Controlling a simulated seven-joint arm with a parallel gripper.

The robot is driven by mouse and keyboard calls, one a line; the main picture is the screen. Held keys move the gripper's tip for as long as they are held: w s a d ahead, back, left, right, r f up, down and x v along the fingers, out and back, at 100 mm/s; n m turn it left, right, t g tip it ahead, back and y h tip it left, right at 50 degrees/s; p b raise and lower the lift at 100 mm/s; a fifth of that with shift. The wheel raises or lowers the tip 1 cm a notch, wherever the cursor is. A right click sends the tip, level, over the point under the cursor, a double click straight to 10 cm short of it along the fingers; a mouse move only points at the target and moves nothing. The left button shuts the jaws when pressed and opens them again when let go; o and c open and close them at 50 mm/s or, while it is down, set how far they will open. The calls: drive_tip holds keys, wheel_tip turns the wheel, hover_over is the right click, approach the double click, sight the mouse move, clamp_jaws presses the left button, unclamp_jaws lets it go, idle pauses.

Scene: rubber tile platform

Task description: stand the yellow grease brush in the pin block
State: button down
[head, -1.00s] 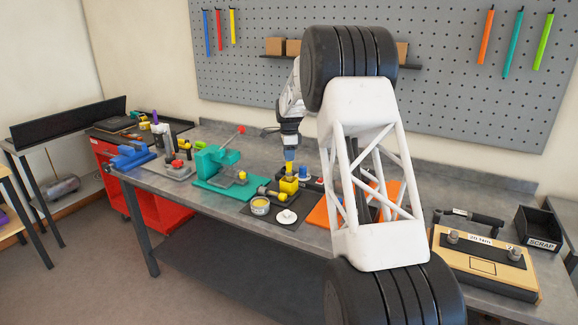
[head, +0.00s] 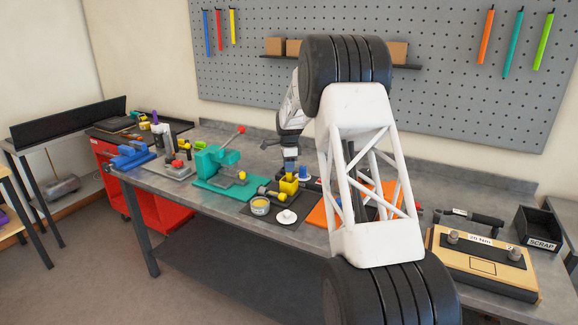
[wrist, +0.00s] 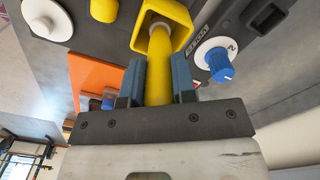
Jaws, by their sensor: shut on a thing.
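My gripper (wrist: 157,82) is shut on the yellow grease brush (wrist: 159,68), whose yellow shaft shows between the blue-grey fingers in the wrist view. The far end of the brush reaches into the mouth of a square yellow socket, which I take as the pin block (wrist: 181,17). The walls hide that end, so I cannot tell how deep it sits. In the head view my gripper (head: 290,166) points down just above the yellow pin block (head: 289,186), and the brush between them is mostly hidden.
A dark fixture with a blue knob (wrist: 221,65) on a white dial lies beside the socket. An orange mat (wrist: 92,78) is close by. A yellow tin (head: 260,206) and a white round piece (head: 286,217) stand in front. A teal vise (head: 214,162) is to the left.

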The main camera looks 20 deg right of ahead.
drive_tip(key=c, duration=0.9)
unclamp_jaws()
drive_tip(key=shift+r, duration=0.1)
drive_tip(key=shift+w+r, duration=0.1)
drive_tip(key=shift+r, duration=3.65)
